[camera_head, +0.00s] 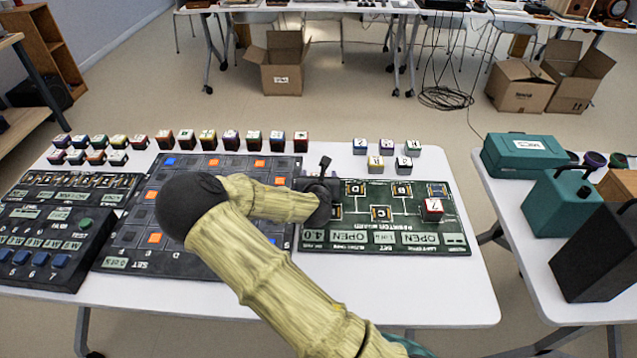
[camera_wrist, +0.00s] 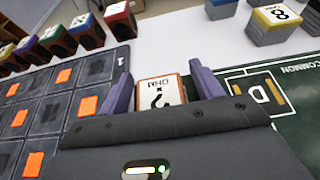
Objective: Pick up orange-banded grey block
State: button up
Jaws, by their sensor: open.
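A block with an orange rim and a white top lettered "OHM" (camera_wrist: 160,92) shows between my fingers in the wrist view, near the left edge of the green board (camera_wrist: 288,120). Its sides are mostly hidden, so I cannot see their grey. My gripper (camera_wrist: 163,80) is open, with one purple finger on each side of this block; I cannot tell whether either touches it. In the head view my gripper (camera_head: 324,172) is over the left part of the green board (camera_head: 345,247), and my arm hides the block.
Several grey blocks with coloured bands (camera_head: 375,163) stand behind the green board. A red block (camera_head: 432,209) sits on its right part. A dark grid board (camera_head: 180,262) with orange and blue squares lies left, with a row of coloured blocks (camera_head: 231,140) behind it.

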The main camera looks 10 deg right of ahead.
jog(key=c, duration=1.1)
notch_tip(320, 180, up, 10)
jog(key=shift+p, duration=0.9)
